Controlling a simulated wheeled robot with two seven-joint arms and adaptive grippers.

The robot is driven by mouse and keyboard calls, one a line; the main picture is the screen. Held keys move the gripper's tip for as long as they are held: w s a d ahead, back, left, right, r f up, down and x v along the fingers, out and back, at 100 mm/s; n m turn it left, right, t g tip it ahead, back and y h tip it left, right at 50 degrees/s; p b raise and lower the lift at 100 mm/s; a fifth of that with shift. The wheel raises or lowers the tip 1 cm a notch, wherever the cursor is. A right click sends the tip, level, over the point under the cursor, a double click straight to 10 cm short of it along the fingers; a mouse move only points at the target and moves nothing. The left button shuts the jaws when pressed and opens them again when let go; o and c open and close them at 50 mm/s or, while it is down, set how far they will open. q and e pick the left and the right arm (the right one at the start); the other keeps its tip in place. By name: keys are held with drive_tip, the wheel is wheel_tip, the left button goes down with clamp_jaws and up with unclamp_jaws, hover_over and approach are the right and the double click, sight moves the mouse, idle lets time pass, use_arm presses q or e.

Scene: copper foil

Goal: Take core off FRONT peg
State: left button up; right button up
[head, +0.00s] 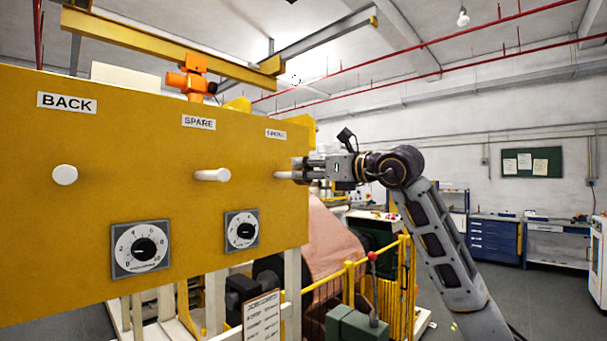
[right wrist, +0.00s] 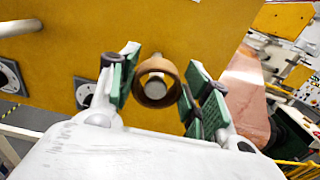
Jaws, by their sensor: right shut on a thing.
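The FRONT peg (head: 284,175) is a pale rod sticking out of the yellow panel (head: 140,205), below the rightmost label. In the right wrist view a brown ring-shaped core (right wrist: 158,67) sits around this peg, whose round grey end (right wrist: 155,87) shows inside the ring. My right gripper (head: 301,170) is at the peg. Its green-padded fingers (right wrist: 160,90) stand on both sides of the core and are shut on it. In the head view the fingers mostly hide the core. My left gripper is not in view.
The BACK peg (head: 65,175) and SPARE peg (head: 212,175) stick out of the panel to the left, both bare. Two dials (head: 140,249) (head: 242,230) sit below. A yellow fence (head: 404,285) and a copper-coloured roll (head: 333,245) are below right.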

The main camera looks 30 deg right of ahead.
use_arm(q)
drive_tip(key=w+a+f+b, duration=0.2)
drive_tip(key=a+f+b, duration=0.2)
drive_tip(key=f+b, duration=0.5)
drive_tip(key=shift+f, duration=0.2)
use_arm(e)
drive_tip(key=v, duration=2.9)
drive_tip(key=shift+s+d, duration=0.15)
drive_tip(key=shift+s, duration=0.05)
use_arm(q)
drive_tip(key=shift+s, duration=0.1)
use_arm(e)
drive_tip(key=shift+f, duration=0.1)
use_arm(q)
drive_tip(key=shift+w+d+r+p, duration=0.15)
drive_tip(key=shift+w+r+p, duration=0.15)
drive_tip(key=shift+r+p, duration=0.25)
use_arm(e)
drive_tip(key=shift+r, duration=0.6)
